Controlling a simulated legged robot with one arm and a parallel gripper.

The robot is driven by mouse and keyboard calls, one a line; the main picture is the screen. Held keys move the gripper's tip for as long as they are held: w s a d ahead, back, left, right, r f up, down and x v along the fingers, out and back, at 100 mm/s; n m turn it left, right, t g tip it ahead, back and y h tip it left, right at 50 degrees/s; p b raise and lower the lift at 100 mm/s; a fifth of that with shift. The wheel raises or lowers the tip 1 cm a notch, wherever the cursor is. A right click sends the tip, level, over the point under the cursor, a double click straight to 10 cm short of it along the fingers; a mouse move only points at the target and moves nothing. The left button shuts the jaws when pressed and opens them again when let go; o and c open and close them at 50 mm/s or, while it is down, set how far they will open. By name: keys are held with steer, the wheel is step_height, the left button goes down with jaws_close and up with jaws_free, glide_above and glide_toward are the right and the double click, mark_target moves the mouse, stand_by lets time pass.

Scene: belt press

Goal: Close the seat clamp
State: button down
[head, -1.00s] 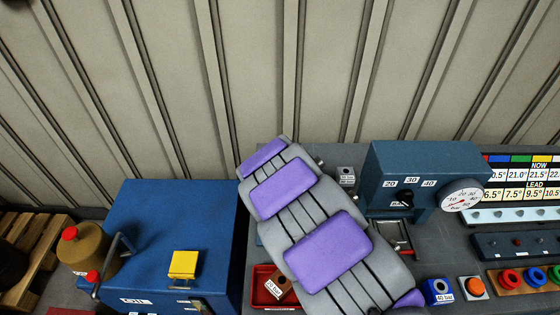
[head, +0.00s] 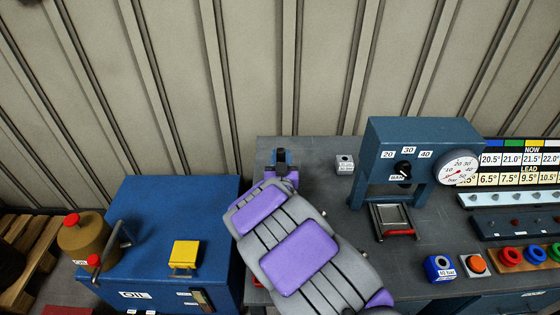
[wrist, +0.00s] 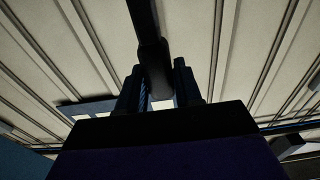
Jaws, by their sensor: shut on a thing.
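The seat clamp appears to be the dark upright part (head: 281,158) at the back left of the bench in the head view, just beyond the end of my arm; its lower part is hidden. In the wrist view a black lever (wrist: 145,20) comes down from the top between my two dark fingers. My gripper (wrist: 156,78) is shut on this lever. In the head view my purple and grey arm hides the fingers, so the contact shows only in the wrist view, which is dark.
A blue press (head: 420,145) with a dial and gauge stands right of my arm. A small grey block (head: 345,165) sits between. A blue oil cabinet (head: 150,220) with a yellow box (head: 184,254) is at left. A ribbed wall (head: 330,70) rises behind.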

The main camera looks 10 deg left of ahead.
steer(key=shift+s+f+t, duration=0.2)
steer(key=shift+f+t, duration=0.05)
steer(key=shift+t, duration=0.05)
steer(key=shift+f, duration=0.1)
steer(key=c, duration=0.8)
jaws_free()
steer(key=shift+a, duration=0.1)
steer(key=shift+c, duration=0.2)
steer(key=shift+s, duration=0.3)
steer(key=p+v, duration=0.6)
steer(key=v, duration=0.5)
